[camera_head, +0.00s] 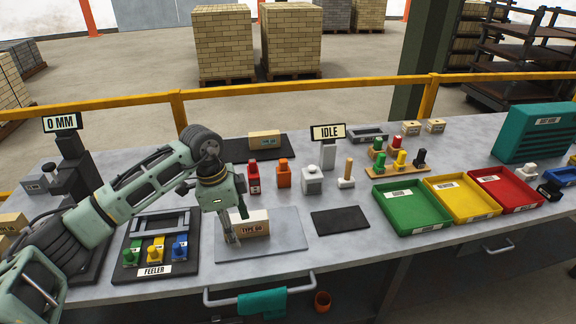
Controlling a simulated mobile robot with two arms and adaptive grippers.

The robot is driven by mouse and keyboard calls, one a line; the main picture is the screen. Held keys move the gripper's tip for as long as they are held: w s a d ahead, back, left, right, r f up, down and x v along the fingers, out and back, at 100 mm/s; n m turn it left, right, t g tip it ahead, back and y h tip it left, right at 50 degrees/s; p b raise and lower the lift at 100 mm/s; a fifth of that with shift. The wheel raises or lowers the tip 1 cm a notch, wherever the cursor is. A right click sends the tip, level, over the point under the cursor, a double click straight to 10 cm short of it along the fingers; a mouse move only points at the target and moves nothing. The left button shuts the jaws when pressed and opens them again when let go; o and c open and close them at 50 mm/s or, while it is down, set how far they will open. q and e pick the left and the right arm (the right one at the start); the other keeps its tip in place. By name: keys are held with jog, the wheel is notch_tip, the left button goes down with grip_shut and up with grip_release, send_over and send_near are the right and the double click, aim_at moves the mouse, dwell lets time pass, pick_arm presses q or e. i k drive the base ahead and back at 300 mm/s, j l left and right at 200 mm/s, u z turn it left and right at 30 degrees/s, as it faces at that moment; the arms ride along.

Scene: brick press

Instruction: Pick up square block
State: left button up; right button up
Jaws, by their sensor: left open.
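My left gripper (232,238) comes in from the left and points down over the grey plate (285,243). It is open, with its fingers at the left end of a cream block labelled "TYPE 60" (262,227). I cannot tell whether they touch the block. The block lies on the plate, and the gripper hides part of its left end. No block is marked as square, so I cannot tell for sure which one the task names. Another cream block (264,139) lies on a dark mat farther back. My right gripper is out of view.
A feeler tray (127,266) with green, yellow and blue pieces stands left of the plate. A dark pad (340,220) and green (408,221), yellow (460,211) and red (507,202) trays lie to the right. Red (254,178) and orange (283,173) items stand behind the plate.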

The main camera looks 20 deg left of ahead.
aim_at(283, 172)
jog(key=i, duration=1.5)
